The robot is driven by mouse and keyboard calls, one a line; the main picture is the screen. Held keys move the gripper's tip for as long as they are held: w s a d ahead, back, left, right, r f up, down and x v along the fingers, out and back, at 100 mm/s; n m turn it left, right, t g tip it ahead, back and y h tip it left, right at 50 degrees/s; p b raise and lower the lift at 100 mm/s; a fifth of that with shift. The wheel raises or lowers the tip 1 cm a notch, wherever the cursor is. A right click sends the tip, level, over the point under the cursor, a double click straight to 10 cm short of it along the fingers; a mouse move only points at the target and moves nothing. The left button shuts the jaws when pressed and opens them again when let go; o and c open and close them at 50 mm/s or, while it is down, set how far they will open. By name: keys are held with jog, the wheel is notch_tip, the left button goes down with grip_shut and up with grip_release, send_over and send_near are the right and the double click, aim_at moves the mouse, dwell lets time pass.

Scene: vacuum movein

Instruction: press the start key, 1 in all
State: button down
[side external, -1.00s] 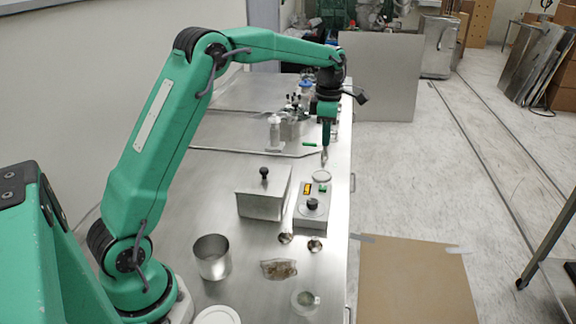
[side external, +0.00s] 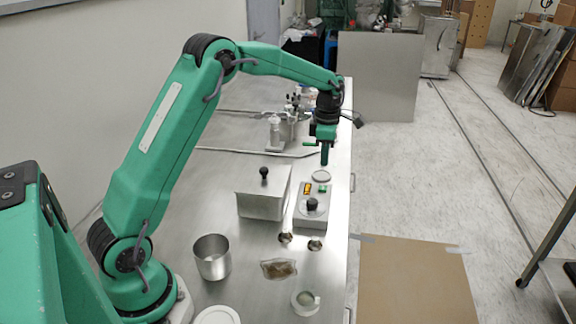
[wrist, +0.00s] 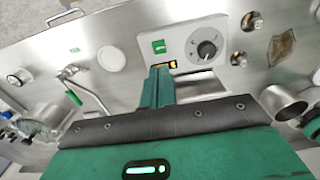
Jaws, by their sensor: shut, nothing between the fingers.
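In the wrist view, the green key (wrist: 159,46) carries a white mark and sits on the light panel, beside a black dial (wrist: 207,50). An orange display (wrist: 172,64) is just below the key there, partly hidden by my fingers. My gripper (side external: 324,162) is shut and empty, pointing down beyond the far end of the box. Its fingertips (wrist: 160,70) show just below the key in the wrist view. I see no contact with the key.
A steel box with a black knob (side external: 262,200) stands left of the control box. A round pale disc (side external: 321,176) lies behind it. A steel cup (side external: 212,258) and a brown packet (side external: 279,268) are nearer. Bottles and fittings stand behind; bench's right edge is close.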

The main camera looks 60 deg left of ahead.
aim_at(322, 188)
jog(key=shift+f, duration=3.95)
jog(key=shift+f, duration=0.1)
jog(key=shift+s+f, duration=0.1)
jog(key=shift+f, duration=0.85)
notch_tip(322, 188, up, 15)
jog(key=shift+w, duration=0.25)
